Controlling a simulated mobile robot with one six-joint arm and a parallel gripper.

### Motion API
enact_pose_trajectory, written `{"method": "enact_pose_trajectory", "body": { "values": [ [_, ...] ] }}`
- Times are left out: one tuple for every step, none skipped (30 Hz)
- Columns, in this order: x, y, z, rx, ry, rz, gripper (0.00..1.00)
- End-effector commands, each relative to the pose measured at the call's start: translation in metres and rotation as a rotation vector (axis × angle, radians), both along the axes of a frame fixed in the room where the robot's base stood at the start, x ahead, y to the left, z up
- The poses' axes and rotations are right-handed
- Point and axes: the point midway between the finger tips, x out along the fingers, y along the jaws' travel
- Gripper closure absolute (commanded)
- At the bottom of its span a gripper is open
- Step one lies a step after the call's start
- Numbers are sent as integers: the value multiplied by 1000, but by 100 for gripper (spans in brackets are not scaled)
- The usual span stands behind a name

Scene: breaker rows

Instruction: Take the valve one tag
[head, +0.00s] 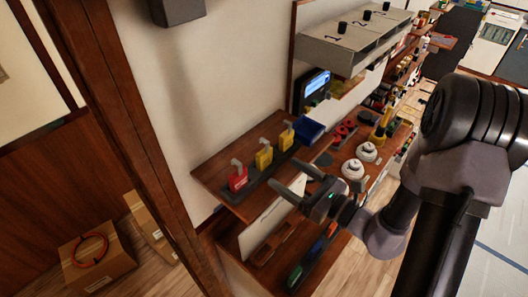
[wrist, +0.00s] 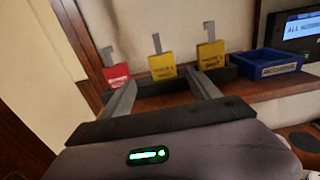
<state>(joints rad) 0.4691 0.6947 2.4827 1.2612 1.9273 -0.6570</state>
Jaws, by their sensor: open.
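Three tags stand in a dark rack (head: 262,170) on a wooden shelf, each with a grey hook on top. A red tag (head: 238,178) is at the left, a yellow tag (head: 264,158) in the middle and another yellow tag (head: 286,138) at the right. In the wrist view the yellow tags (wrist: 162,66) and (wrist: 211,56) carry lettering that seems to start with "VALVE"; the numbers are too blurred to be sure. My gripper (head: 288,176) is open and empty in front of the rack; in the wrist view its fingers (wrist: 160,84) point toward the middle yellow tag, apart from it.
A blue bin (wrist: 268,64) stands right of the rack, with a lit screen (head: 314,86) behind it. A grey numbered box row (head: 345,40) overhangs above. A wooden post (head: 130,110) stands left. White round parts (head: 366,152) lie on the shelf to the right.

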Motion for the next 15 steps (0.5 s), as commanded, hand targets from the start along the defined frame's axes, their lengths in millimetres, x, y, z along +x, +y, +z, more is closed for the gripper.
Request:
{"method": "enact_pose_trajectory", "body": {
  "values": [
    [7,10,2,0,0,6,29],
    [11,14,2,0,0,5,29],
    [16,18,2,-1,-1,4,29],
    [19,21,2,-1,-1,4,29],
    [21,23,1,-1,0,3,29],
    [24,25,1,-1,0,3,29],
    [25,27,1,-1,0,3,29],
    [29,30,2,-1,-1,4,29],
    [34,35,3,-1,-1,6,29],
    [39,40,4,-1,0,6,29],
    [44,44,5,-2,-1,6,29],
    [50,49,6,-1,-1,6,29],
    [54,53,5,-1,-1,5,29],
    [57,56,4,-1,-1,5,29],
    [61,59,4,0,0,4,29]
  ]
}}
